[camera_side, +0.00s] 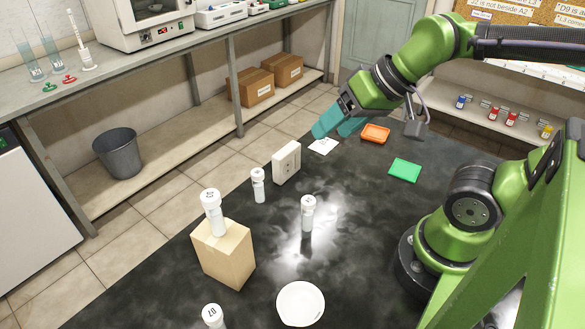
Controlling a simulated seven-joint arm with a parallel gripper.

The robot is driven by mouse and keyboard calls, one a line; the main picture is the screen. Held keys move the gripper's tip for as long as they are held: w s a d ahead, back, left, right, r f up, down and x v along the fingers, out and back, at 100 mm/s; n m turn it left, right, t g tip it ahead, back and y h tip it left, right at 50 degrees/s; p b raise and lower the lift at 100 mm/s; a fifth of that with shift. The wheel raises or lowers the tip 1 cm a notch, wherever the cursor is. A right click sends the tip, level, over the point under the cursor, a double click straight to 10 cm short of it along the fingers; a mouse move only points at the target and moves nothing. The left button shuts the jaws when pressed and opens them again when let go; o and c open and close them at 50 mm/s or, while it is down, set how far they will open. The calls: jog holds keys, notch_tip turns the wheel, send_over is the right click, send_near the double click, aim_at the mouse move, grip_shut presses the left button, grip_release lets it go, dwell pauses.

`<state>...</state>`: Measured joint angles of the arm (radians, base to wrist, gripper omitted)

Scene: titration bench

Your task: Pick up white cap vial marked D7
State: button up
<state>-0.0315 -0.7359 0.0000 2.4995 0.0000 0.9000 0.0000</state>
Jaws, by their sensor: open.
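Several white-capped vials stand upright in the side view. One vial (213,317) is cut off by the bottom edge; its cap lettering shows, possibly D7 seen upside down, but I cannot be sure. Another vial (212,214) stands on a cardboard block, one (258,187) stands near the table's left edge, and one (307,214) stands mid-table. I cannot read their cap marks. My gripper (338,128) has teal fingers, is open and empty, and hangs over the far part of the table, away from all the vials.
A tan block (224,258), a white dish (300,304) and an upright white box (287,163) are on the dark table (380,230). A white card (323,146), an orange tray (375,134) and a green tray (405,170) lie at the back. The table's middle right is clear.

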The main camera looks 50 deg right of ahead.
jog(key=w+a+f+n+g+y, duration=0.1)
jog(key=w+a+f+n+g, duration=0.15)
jog(key=a, duration=0.65)
jog(key=m+g+h, duration=0.3)
jog(key=m+g, duration=0.2)
jog(key=m, duration=0.2)
send_over(211, 313)
notch_tip(211, 313, down, 2)
jog(key=shift+t, duration=0.25)
notch_tip(211, 313, down, 16)
jog(key=shift+f, duration=0.25)
jog(key=c, duration=1.1)
jog(key=shift+r, duration=0.1)
